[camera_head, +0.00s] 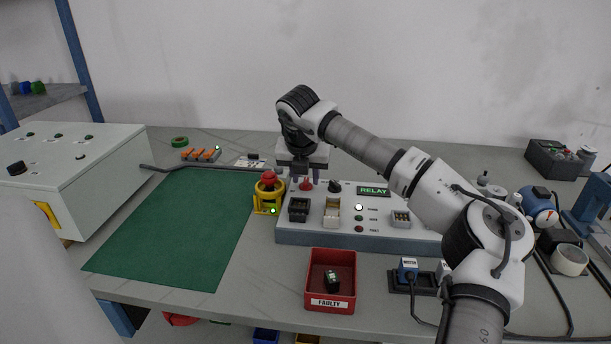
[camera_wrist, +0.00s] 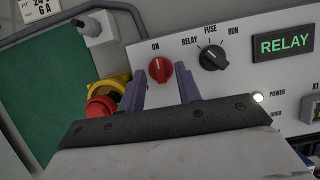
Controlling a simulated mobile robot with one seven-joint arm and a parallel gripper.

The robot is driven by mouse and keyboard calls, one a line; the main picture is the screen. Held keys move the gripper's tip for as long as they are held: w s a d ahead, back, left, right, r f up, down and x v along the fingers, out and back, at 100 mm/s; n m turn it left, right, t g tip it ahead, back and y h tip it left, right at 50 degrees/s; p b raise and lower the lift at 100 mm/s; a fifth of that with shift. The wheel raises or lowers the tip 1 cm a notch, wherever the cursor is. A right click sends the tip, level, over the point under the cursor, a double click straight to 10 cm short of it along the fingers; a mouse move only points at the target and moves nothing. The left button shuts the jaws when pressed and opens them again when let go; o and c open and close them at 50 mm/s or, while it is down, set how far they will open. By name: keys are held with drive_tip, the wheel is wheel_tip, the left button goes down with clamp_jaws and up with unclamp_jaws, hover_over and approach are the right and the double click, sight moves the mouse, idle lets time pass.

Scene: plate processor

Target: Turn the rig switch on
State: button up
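The rig (camera_head: 290,236) is a grey-white sloped panel on the bench. Its red rotary switch (camera_wrist: 160,69), marked ON, is near the top left of the panel. It also shows just below my gripper in the head view (camera_head: 306,184). My gripper (camera_wrist: 160,78) is open, with its two purple fingers apart. The switch appears between the fingertips in the wrist view. Whether they touch it I cannot tell. A black selector knob (camera_wrist: 212,57) with RELAY, FUSE and RUN marks sits just right of the switch. The display (camera_wrist: 283,43) reads RELAY in green.
A red mushroom button (camera_head: 269,177) on a yellow base stands close left of the rig. The white power light (camera_head: 359,207) is lit. A red FAULTY bin (camera_head: 330,303) holding a small dark part stands in front. A green mat (camera_head: 185,225) lies clear at left.

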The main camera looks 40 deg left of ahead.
drive_tip(key=v, duration=1.3)
drive_tip(key=shift+r+b, duration=0.2)
drive_tip(key=shift+b, duration=0.25)
drive_tip(key=shift+s+d, duration=0.1)
